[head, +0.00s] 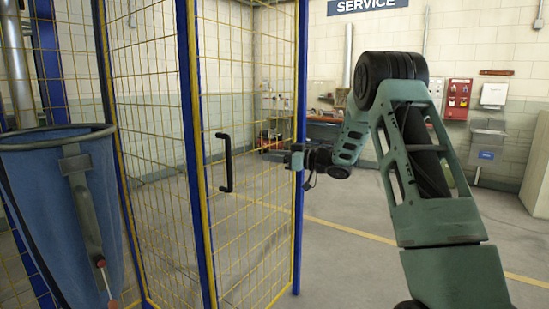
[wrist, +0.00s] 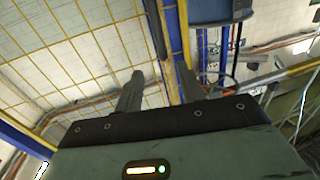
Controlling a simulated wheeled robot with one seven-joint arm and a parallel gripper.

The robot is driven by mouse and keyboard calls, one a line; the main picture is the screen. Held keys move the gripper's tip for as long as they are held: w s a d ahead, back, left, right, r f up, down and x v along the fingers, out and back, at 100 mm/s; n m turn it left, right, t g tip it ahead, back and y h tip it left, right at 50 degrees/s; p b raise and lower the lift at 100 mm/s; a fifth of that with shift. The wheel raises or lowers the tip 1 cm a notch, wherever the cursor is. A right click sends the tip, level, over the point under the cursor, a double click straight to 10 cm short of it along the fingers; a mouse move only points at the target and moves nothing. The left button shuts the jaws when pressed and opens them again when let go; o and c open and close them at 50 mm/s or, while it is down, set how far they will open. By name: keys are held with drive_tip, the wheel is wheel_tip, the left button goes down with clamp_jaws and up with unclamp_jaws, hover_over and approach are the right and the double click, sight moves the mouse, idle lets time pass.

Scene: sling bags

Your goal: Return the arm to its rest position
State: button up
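My arm reaches in from the right in the head view, bent at the elbow. My gripper (head: 272,150) points left in front of the yellow mesh, to the right of the black door handle (head: 227,163) and apart from it. In the wrist view, the two fingers of my gripper (wrist: 160,74) stand apart with nothing held between them. A blue sling bag (head: 60,200) hangs open from a dark ring at the left of the head view, well away from my gripper.
A yellow mesh cage with blue posts (head: 194,150) fills the left and middle. Open grey floor (head: 345,265) with a yellow line lies to the right. A workbench (head: 322,130) stands at the back. A sink (head: 487,140) and red boxes (head: 457,98) are on the far wall.

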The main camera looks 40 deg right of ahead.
idle(0.4)
drive_tip(key=w+a+m+g+h, duration=0.1)
drive_tip(key=w+a+m+h, duration=0.15)
drive_tip(key=a, duration=1.45)
drive_tip(key=s+a+f+g+h, duration=0.1)
drive_tip(key=s+a+f+g, duration=0.1)
drive_tip(key=s+a, duration=0.35)
drive_tip(key=s+a+f+g+h, duration=0.2)
drive_tip(key=s+a+g, duration=0.1)
drive_tip(key=a, duration=0.6)
drive_tip(key=s+a+f+n+g, duration=0.1)
drive_tip(key=s+a+f+g, duration=0.2)
drive_tip(key=s, duration=0.5)
drive_tip(key=s+a+f+n+g, duration=0.1)
drive_tip(key=s+a+f, duration=0.1)
drive_tip(key=s+a, duration=0.4)
drive_tip(key=s+f+n+g+h, duration=0.2)
drive_tip(key=s+g, duration=0.4)
drive_tip(key=s, duration=1.5)
drive_tip(key=shift+s+a+f+n, duration=0.3)
drive_tip(key=shift+s+f+n, duration=0.1)
drive_tip(key=shift+f+n, duration=0.05)
